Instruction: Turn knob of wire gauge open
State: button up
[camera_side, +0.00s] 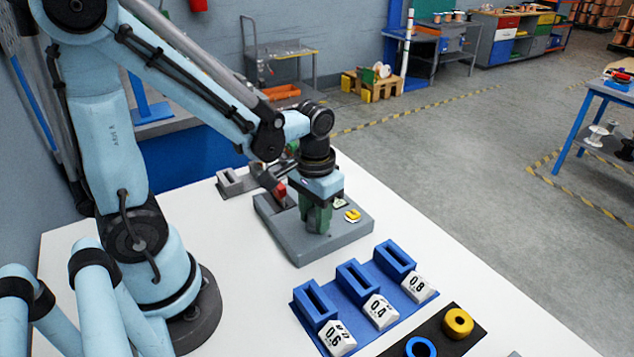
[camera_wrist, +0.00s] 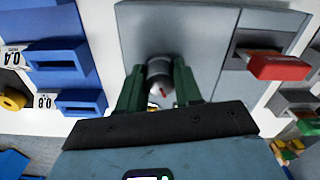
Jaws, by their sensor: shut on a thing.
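The wire gauge is a flat grey block; its bare edge (camera_side: 345,238) shows in the side view, and its top face (camera_wrist: 195,28) fills the upper middle of the wrist view. My gripper (camera_side: 317,222) points straight down over it, its green fingers hiding the knob in the side view. In the wrist view my gripper (camera_wrist: 158,88) has a finger on each side of the round grey knob (camera_wrist: 158,70), shut on it. A small red mark shows on the knob. Its angle is hard to read.
A red part (camera_wrist: 278,66) sits on the block beside the knob. A blue rack (camera_side: 385,283) with slotted holders labelled 0.6, 0.4 and 0.8 stands in front. Yellow (camera_side: 457,323) and blue (camera_side: 420,348) rings lie on a black mat. White table is clear at the left.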

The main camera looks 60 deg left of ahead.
jog(key=n, duration=0.5)
jog(key=shift+n, duration=2.6)
jog(key=o, duration=1)
jog(key=shift+o, duration=0.2)
jog(key=shift+r, duration=0.1)
notch_tip(320, 180, up, 12)
